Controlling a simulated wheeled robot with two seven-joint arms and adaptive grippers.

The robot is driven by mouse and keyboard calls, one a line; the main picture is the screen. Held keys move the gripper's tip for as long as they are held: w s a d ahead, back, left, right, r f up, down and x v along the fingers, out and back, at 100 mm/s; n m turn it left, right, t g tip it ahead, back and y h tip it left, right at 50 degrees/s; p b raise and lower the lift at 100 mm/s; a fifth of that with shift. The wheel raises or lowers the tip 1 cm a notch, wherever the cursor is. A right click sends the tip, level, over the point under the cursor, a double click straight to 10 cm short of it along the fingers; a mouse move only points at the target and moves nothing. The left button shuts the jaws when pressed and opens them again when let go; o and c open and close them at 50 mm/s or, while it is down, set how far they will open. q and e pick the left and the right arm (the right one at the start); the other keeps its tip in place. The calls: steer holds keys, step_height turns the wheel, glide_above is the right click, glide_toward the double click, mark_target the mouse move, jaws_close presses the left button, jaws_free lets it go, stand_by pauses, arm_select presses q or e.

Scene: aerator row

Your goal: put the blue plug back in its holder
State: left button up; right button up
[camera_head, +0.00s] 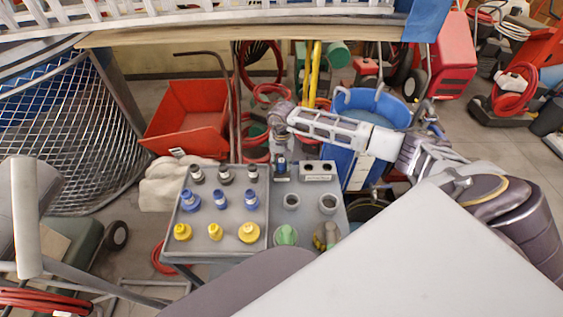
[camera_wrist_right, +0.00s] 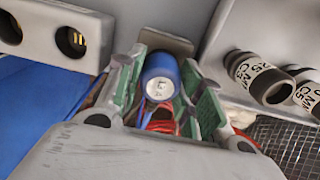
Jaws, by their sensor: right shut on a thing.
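My right gripper (camera_head: 281,146) reaches in from the right over the back of the small grey table. In the right wrist view its green-padded fingers (camera_wrist_right: 160,88) are shut on a blue plug (camera_wrist_right: 159,76) with a pale round end. In the head view the blue plug (camera_head: 281,164) shows small under the gripper, at the table's back edge. A grey block with two round holes (camera_head: 317,171) stands just right of it. The block also shows at the upper left of the wrist view (camera_wrist_right: 62,14). I cannot tell whether the plug touches a holder. My left gripper is not in view.
A grey tray (camera_head: 262,216) on the table's left holds rows of black, blue and yellow fittings. A blue bin (camera_head: 367,106) and red tub (camera_head: 190,113) stand behind.

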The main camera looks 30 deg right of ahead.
steer(key=shift+f+b, duration=0.65)
steer(key=shift+f, duration=0.1)
steer(key=o, duration=1.1)
steer(key=shift+r, duration=0.1)
steer(key=shift+r, duration=5.9)
